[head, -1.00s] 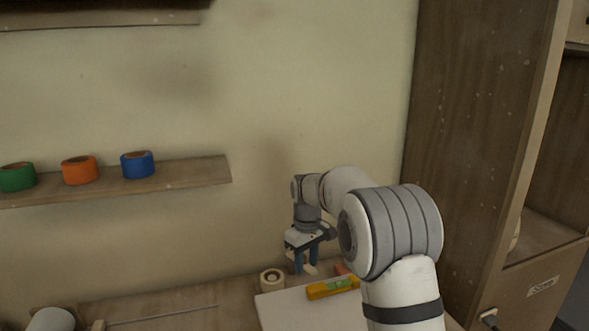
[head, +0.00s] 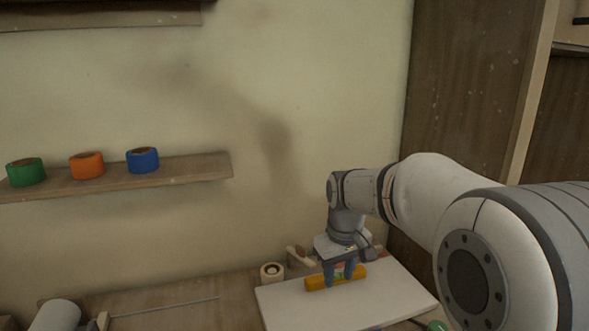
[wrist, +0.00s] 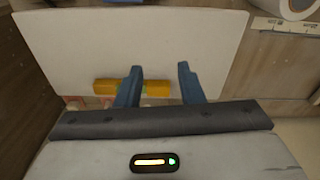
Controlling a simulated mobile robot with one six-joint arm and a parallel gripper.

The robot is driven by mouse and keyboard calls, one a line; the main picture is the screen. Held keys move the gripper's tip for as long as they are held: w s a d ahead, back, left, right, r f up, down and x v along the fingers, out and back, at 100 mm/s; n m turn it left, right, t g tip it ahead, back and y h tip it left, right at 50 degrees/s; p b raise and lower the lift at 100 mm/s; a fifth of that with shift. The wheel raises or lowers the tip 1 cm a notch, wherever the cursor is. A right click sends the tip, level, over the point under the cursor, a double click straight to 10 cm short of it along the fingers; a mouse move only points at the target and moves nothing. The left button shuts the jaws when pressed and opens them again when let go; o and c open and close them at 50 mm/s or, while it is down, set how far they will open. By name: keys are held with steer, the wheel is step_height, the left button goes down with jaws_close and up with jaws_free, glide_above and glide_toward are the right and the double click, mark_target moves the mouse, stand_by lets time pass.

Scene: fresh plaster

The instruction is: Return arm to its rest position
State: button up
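My gripper (head: 343,274) hangs over the white board on the bench, fingers pointing down. I cannot tell how high the fingertips are above the board.
The white board (head: 285,309) lies on the wooden bench (head: 180,305). A cream tape roll (head: 271,271) stands at its back left corner. Green (head: 26,172), orange (head: 87,165) and blue (head: 142,160) rolls sit on a wall shelf (head: 195,170). A tall wooden cabinet (head: 470,90) rises at right.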

steer(key=s+d+f+m, duration=0.1)
steer(key=s+d+m, duration=0.1)
steer(key=s, duration=0.8)
steer(key=s+d+f+m+t, duration=0.1)
steer(key=s+d+m, duration=0.1)
steer(key=s, duration=0.9)
steer(key=shift+d+f+m+t, duration=0.3)
steer(key=shift+d+m, duration=0.1)
steer(key=shift+d, duration=0.45)
